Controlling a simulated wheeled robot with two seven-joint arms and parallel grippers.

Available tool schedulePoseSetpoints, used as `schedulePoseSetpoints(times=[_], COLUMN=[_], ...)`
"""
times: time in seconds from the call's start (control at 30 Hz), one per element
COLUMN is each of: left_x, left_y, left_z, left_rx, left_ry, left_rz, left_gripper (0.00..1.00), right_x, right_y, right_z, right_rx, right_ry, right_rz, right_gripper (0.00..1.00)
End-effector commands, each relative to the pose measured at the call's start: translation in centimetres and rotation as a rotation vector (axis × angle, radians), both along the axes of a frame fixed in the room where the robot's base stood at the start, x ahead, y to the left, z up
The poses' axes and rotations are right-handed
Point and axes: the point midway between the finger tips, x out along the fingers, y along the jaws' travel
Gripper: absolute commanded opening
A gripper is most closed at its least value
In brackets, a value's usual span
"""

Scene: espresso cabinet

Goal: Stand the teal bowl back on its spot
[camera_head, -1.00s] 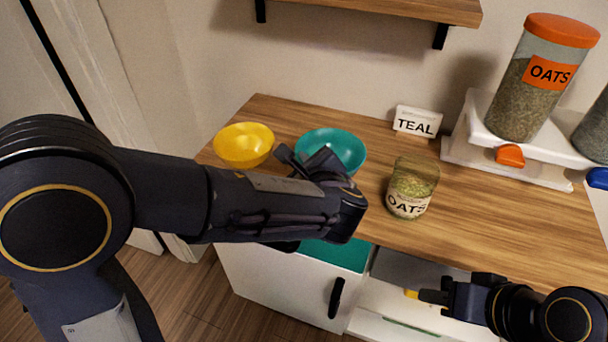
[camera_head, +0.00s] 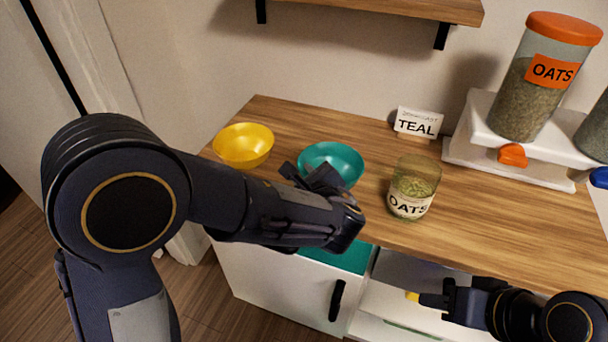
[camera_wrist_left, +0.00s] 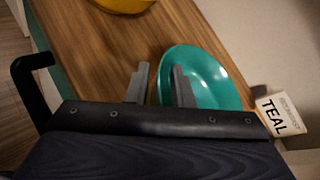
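The teal bowl (camera_head: 333,158) is upright and looks level on the wooden counter, right of the yellow bowl (camera_head: 243,146). My left gripper (camera_head: 308,174) is at its near side. In the left wrist view, the gripper (camera_wrist_left: 160,72) has its fingers apart, one outside the teal bowl (camera_wrist_left: 215,82) and one overlapping its inside. A strip of wood shows between the outer finger and the rim. The bowl's underside is hidden. A white TEAL card (camera_head: 417,122) stands behind and right of it. My right gripper (camera_head: 430,297) is low at the front; its finger gap is unclear.
An oats jar (camera_head: 412,188) stands close right of the teal bowl. A large oats dispenser (camera_head: 540,85) stands on a white base at the back right. A teal surface (camera_head: 340,257) shows below the counter's front edge. A shelf (camera_head: 390,10) hangs above.

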Motion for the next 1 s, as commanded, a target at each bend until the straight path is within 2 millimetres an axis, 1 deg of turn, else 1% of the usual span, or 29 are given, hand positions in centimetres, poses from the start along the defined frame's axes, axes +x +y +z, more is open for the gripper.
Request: schedulePoseSetpoints(times=[0.03, 0.07, 0.3, 0.4, 0.43, 0.57, 0.8, 1.0], left_x=[0.0, 0.0, 0.0, 0.0, -0.2, -2.0, -6.7, -9.5], left_y=[0.0, 0.0, 0.0, 0.0, -0.1, -0.8, -2.3, -3.2], left_z=[0.0, 0.0, 0.1, 0.6, 0.5, 1.3, 3.3, 4.5], left_rx=[0.0, 0.0, 0.0, 0.0, -0.001, -0.003, -0.002, 0.0], left_ry=[0.0, 0.0, 0.0, 0.0, 0.0, -0.002, -0.002, -0.002], left_rz=[0.0, 0.0, 0.0, 0.0, -0.002, -0.005, -0.006, -0.002], left_gripper=[0.28, 0.3, 0.3, 0.3, 0.3, 0.3, 0.3, 0.3], right_x=[0.0, 0.0, 0.0, 0.0, 0.0, 0.0, 0.0, 0.0], right_y=[0.0, 0.0, 0.0, 0.0, 0.0, 0.0, 0.0, 0.0], right_z=[0.0, 0.0, 0.1, 0.6, 0.5, 0.3, 0.3, 0.3], right_rx=[0.0, 0.0, 0.0, 0.0, 0.0, 0.0, 0.0, 0.0], right_ry=[0.0, 0.0, 0.0, 0.0, -0.001, 0.0, 0.0, 0.0], right_rz=[0.0, 0.0, 0.0, 0.0, 0.0, 0.0, 0.0, 0.0], right_gripper=[0.36, 0.36, 0.36, 0.36, 0.36, 0.36, 0.36, 0.36])
